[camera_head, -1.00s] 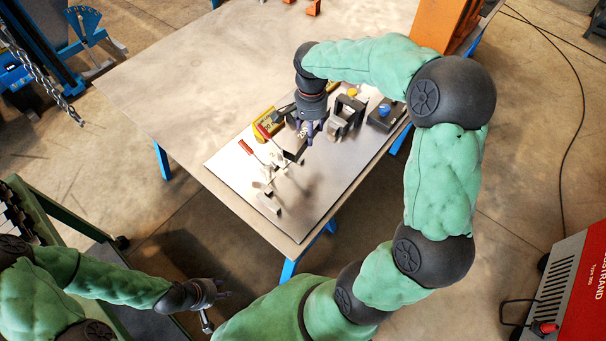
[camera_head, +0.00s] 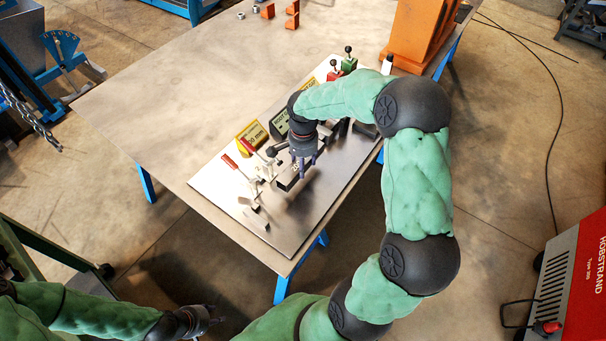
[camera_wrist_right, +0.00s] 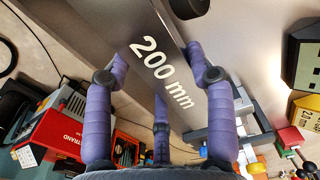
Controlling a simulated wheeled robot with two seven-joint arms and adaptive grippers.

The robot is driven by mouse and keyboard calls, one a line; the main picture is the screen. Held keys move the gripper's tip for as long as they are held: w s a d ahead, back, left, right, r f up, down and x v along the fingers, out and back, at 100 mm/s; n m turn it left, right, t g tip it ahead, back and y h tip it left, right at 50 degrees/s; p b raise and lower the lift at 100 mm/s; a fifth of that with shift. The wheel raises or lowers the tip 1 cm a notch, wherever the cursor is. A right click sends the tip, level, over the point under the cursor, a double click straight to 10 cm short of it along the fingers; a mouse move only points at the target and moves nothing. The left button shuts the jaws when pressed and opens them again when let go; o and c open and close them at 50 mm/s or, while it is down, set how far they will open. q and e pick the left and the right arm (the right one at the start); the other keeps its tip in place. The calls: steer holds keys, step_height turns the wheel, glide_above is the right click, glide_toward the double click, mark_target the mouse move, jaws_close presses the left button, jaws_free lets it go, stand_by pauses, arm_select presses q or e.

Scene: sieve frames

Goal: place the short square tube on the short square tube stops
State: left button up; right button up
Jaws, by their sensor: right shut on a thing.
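The short square tube, marked 200 mm, is a dark metal bar. In the right wrist view the tube (camera_wrist_right: 158,62) runs diagonally between the purple fingers. My right gripper (camera_head: 304,170) is shut on it above the steel plate; in the wrist view this gripper (camera_wrist_right: 155,75) has fingers on both sides of the tube. The tube (camera_head: 287,180) is partly hidden in the head view. Small metal stops and clamps (camera_head: 256,217) stand left of it, near red-handled clamps (camera_head: 247,148). I cannot tell whether the tube touches any stop. My left gripper (camera_head: 207,319) is low, off the table, its fingers unclear.
The steel plate (camera_head: 222,188) lies on the large table (camera_head: 180,95). Yellow signs (camera_head: 251,134) stand along its back edge. Red and green knobbed devices (camera_head: 348,64) sit farther back. An orange block (camera_head: 415,35) stands at the table's right. The table's left is largely clear.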

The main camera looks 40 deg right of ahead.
mark_target(303, 180)
steer(key=shift+f+b, duration=0.8)
steer(key=shift+f, duration=2)
steer(key=shift+f, duration=0.1)
steer(key=o, duration=1.6)
steer(key=shift+r, duration=0.4)
step_height(303, 180, up, 11)
steer(key=p, duration=0.3)
steer(key=shift+r, duration=0.2)
